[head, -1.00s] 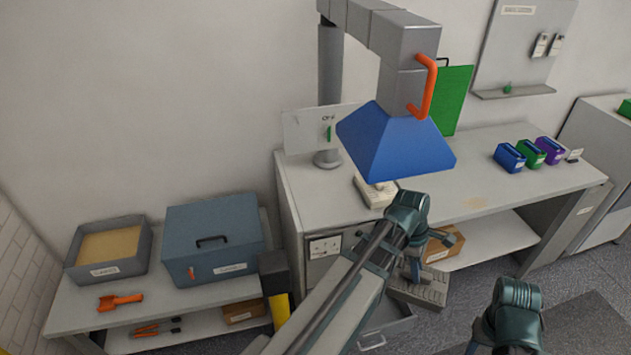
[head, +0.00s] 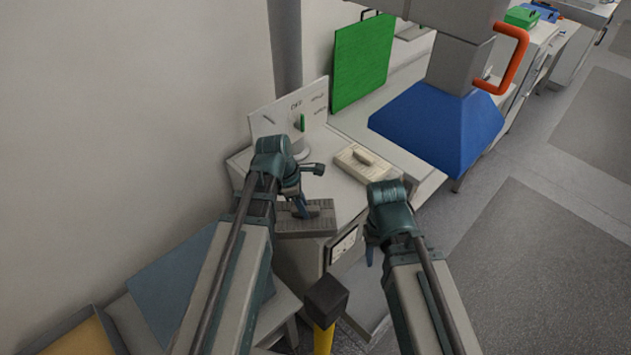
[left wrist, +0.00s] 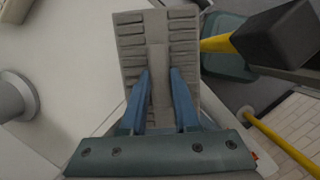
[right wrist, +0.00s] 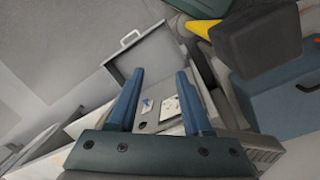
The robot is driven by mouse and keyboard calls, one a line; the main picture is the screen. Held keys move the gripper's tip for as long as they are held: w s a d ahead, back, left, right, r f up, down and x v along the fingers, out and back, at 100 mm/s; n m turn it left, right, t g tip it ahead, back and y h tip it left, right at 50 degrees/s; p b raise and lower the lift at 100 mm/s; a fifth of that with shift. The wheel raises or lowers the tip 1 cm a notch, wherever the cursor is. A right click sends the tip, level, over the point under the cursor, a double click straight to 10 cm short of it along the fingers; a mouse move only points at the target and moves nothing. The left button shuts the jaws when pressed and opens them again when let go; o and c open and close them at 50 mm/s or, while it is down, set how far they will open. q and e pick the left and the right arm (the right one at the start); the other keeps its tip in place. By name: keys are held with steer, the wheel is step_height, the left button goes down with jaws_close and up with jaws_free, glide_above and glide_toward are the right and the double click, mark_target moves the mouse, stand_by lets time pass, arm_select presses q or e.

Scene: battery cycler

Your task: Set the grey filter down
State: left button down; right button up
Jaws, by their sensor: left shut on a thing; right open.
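The grey filter (head: 318,219) is a ribbed slab with a raised bar along its middle. My left gripper (head: 301,208) is shut on that bar. The filter appears over the near left corner of the bench top (head: 345,198) in the head view; I cannot tell if it touches. In the left wrist view the filter (left wrist: 183,58) lies between my blue fingers (left wrist: 159,72). My right gripper (head: 371,257) is lower, right of the filter, and stands open and empty in the right wrist view (right wrist: 161,75).
A cream block with a handle (head: 363,160) lies on the bench behind the filter. A black-topped yellow post (head: 326,298) stands in front. An open drawer (right wrist: 128,72) is below my right gripper.

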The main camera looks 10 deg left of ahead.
mark_target(317, 206)
arm_select(q)
steer(key=shift+w+d+r+m, duration=0.15)
steer(key=shift+w+r+m, duration=0.05)
steer(key=shift+w+m, duration=0.2)
arm_select(e)
steer(key=o, duration=0.4)
steer(key=shift+a+r, duration=0.2)
steer(key=shift+a, duration=0.4)
arm_select(q)
steer(key=d+m, duration=0.1)
steer(key=w+d, duration=0.1)
steer(key=shift+d+r+m+g+p, duration=0.2)
steer(key=shift+d+m+g+p, duration=0.1)
steer(key=shift+d+m+p, duration=0.1)
steer(key=w+d+r+m+g+p, duration=0.1)
steer(key=d+m+g, duration=0.1)
steer(key=d+m, duration=0.75)
steer(key=w+a+f+b, duration=0.1)
steer(key=w+a, duration=0.1)
steer(key=a, duration=0.2)
steer(key=w+a+f+n+b, duration=0.1)
steer(key=w+a+f+b, duration=0.1)
steer(key=a, duration=0.2)
steer(key=w+a+f+n+b, duration=0.1)
steer(key=w+a, duration=0.2)
steer(key=shift+a+f+b, duration=0.4)
arm_select(e)
step_height(317, 206, down, 3)
steer(key=shift+d+f, duration=0.1)
steer(key=shift+f, duration=0.1)
